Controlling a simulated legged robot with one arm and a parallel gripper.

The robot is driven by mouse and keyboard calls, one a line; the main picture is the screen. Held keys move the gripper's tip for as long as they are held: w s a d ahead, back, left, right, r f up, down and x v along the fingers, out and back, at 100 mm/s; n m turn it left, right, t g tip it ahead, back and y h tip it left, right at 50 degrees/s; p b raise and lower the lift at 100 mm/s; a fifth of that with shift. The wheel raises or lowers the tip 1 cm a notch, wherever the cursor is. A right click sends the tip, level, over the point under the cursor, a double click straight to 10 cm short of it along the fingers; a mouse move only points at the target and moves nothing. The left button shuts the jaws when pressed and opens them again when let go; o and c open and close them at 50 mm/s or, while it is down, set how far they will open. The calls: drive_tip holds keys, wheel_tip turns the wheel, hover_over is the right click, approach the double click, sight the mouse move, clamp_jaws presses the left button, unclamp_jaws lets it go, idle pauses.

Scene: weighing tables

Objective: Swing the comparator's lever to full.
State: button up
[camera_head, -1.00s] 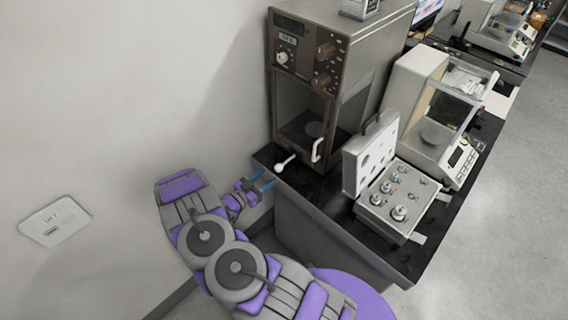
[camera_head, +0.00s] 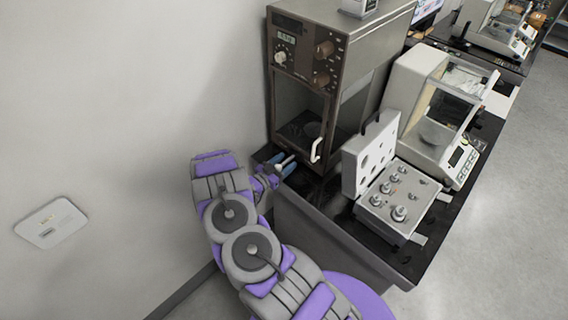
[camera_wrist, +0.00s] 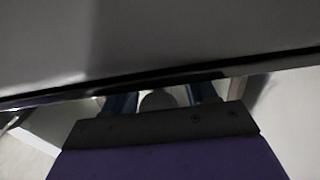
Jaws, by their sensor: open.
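The comparator (camera_head: 345,70) is a tall brown and grey cabinet with a front panel of knobs, standing on the black-topped table by the wall. A pale round-ended lever (camera_wrist: 158,101) sits low at its left front corner. In the head view my gripper (camera_head: 284,166) covers most of that lever. My gripper is open, its blue fingers at the lever. In the wrist view the rounded pale end shows between the two fingers (camera_wrist: 160,100), with gaps on both sides. The lever's shaft is hidden there.
A white door handle (camera_head: 316,150) juts from the cabinet's front, right of my gripper. An open weight box (camera_head: 396,200) and a balance (camera_head: 425,110) stand further right. The wall (camera_head: 120,120) is close on the left.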

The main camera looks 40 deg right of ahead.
clamp_jaws()
idle(0.3)
